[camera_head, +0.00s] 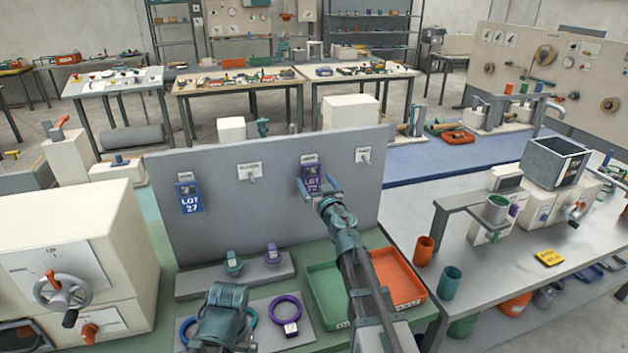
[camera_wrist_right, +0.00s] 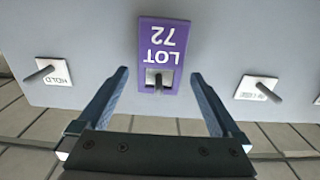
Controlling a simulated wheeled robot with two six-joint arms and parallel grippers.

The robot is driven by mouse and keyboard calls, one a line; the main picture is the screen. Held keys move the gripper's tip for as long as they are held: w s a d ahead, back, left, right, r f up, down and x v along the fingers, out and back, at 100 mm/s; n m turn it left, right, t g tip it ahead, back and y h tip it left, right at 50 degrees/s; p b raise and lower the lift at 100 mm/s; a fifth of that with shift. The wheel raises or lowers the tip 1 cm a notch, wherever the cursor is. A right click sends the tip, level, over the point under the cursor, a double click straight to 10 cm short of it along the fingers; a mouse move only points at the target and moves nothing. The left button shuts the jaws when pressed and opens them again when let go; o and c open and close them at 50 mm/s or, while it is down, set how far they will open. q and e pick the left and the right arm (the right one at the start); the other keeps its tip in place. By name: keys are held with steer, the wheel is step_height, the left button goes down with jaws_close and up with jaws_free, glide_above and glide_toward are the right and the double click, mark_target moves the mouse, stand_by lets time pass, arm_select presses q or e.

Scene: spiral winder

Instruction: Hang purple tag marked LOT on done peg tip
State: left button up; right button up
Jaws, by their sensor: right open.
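A purple tag marked LOT 72 (camera_head: 311,180) hangs on a peg on the upright grey board. In the right wrist view the tag (camera_wrist_right: 162,52) appears upside down, with the peg (camera_wrist_right: 158,81) poking through its slot. My right gripper (camera_head: 313,187) is open; in the wrist view its fingers (camera_wrist_right: 158,78) stand either side of the tag, with gaps. A bare peg with a HOLD plate (camera_wrist_right: 52,72) is on one side, another bare peg with a plate (camera_wrist_right: 256,88) on the other. My left gripper (camera_head: 225,300) is low over the bench; its jaws are unclear.
A blue LOT 27 tag (camera_head: 190,196) hangs at the board's left. Below stand a grey block (camera_head: 236,280) with small teal and purple parts, a purple ring (camera_head: 286,310), a green tray (camera_head: 325,285) and an orange tray (camera_head: 398,275). A cream machine with a handwheel (camera_head: 62,290) is at left.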

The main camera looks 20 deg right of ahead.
steer(key=s, duration=1.2)
steer(key=shift+d, duration=0.2)
steer(key=shift+w, duration=0.15)
steer(key=w, duration=1.3)
steer(key=shift+w+a, duration=0.25)
steer(key=shift+w, duration=0.1)
